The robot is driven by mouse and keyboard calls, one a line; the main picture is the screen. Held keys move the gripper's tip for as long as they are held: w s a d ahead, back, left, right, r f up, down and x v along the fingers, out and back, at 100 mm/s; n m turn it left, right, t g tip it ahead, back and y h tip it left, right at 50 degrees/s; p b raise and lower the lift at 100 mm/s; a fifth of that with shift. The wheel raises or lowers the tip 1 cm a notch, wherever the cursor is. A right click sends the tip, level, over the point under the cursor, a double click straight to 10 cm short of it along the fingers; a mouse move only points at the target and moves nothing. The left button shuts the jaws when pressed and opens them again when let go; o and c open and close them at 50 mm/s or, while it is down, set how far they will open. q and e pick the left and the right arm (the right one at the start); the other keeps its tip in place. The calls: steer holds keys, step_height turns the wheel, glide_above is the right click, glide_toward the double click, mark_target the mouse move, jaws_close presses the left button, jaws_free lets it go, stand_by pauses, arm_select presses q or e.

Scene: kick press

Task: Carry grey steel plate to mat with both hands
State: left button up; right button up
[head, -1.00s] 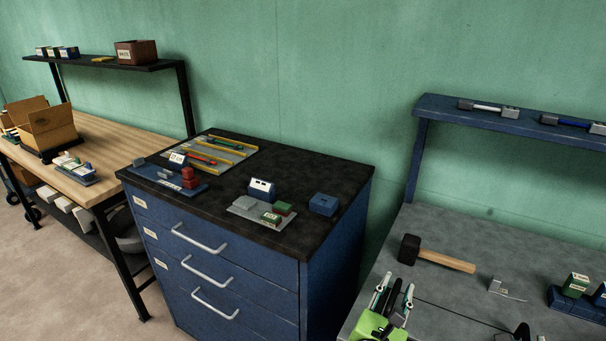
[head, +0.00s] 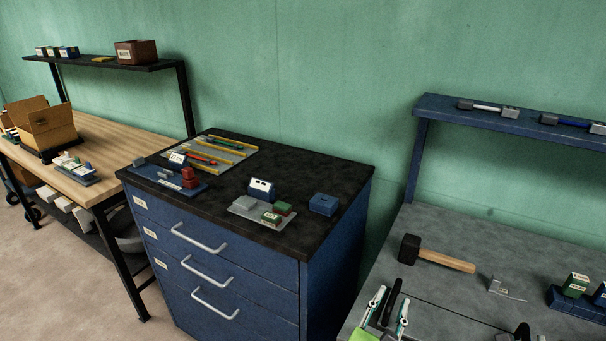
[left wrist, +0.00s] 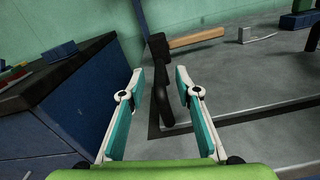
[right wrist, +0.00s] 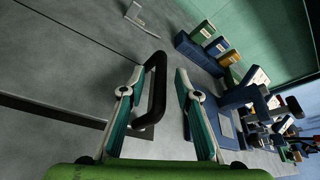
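The grey steel plate (left wrist: 245,143) lies on the grey bench, its dark edge showing as a thin line in the head view. It has a black handle at each end. My left gripper (head: 390,303) is open, with the left handle (left wrist: 163,98) showing between its fingers in the left wrist view. My right gripper (right wrist: 157,84) is open, with the right handle (right wrist: 155,92) showing between its fingers in the right wrist view. Whether any finger touches a handle, I cannot tell. In the head view only the top of the right handle (head: 522,331) shows. I cannot make out a mat.
A mallet (head: 435,254) and a small metal square (head: 505,289) lie behind the plate on the bench. A blue holder with small boxes (head: 577,303) stands at the right. A blue drawer cabinet (head: 333,255) is left of the bench. A blue shelf (head: 470,113) runs above it.

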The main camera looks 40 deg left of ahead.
arm_select(q)
steer(key=shift+s+d, duration=0.1)
steer(key=shift+s, duration=0.95)
arm_select(e)
steer(key=shift+f, duration=0.1)
